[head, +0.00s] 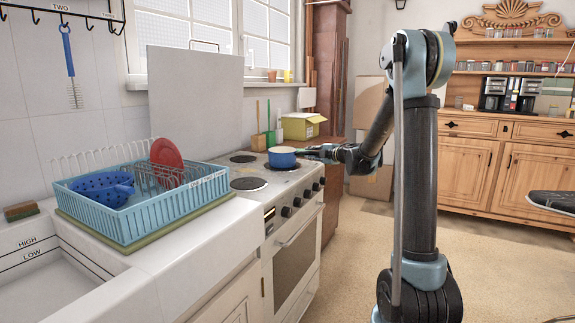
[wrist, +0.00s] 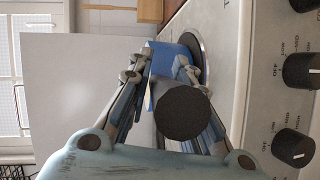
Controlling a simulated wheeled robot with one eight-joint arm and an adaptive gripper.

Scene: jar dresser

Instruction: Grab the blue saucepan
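The blue saucepan (head: 282,158) sits on the stove top at the right front burner in the head view. Its blue side (wrist: 172,55) shows between and beyond the fingertips in the wrist view. A dark round end (wrist: 183,112), seemingly of the pan's handle, points toward the wrist camera between the fingers. My gripper (head: 312,153) reaches in from the right, just beside the pan. In the wrist view my gripper (wrist: 160,72) has its fingers on either side of the handle with a gap between the tips. Whether they press on the handle is hidden.
The stove (head: 296,240) has front knobs (wrist: 301,72) close to the wrist. A blue dish rack (head: 150,214) with a red plate stands left on the counter.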

